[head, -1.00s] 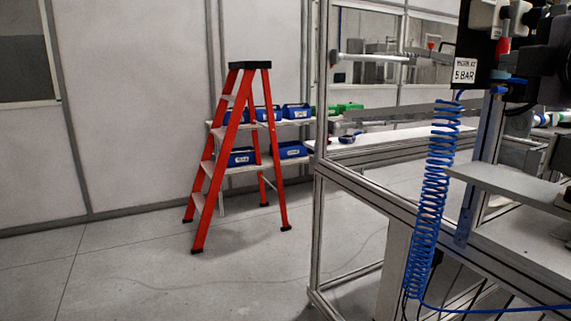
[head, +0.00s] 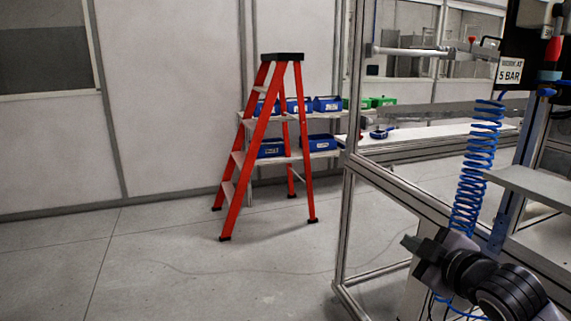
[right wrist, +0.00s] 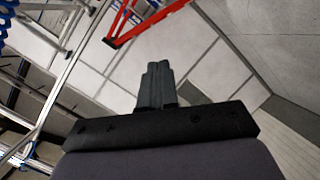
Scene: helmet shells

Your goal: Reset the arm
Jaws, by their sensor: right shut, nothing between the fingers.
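My right gripper (head: 409,243) shows at the lower right in the head view, with its dark wrist and arm coming in from the bottom right corner. In the right wrist view its two fingers (right wrist: 157,84) are pressed together and hold nothing. It is in the air in front of the metal frame, clear of the ladder. My left gripper is in no frame.
A red stepladder (head: 262,150) stands on the grey floor before a shelf with blue bins (head: 327,104). A metal-framed workstation (head: 400,200) with a coiled blue hose (head: 478,165) fills the right side.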

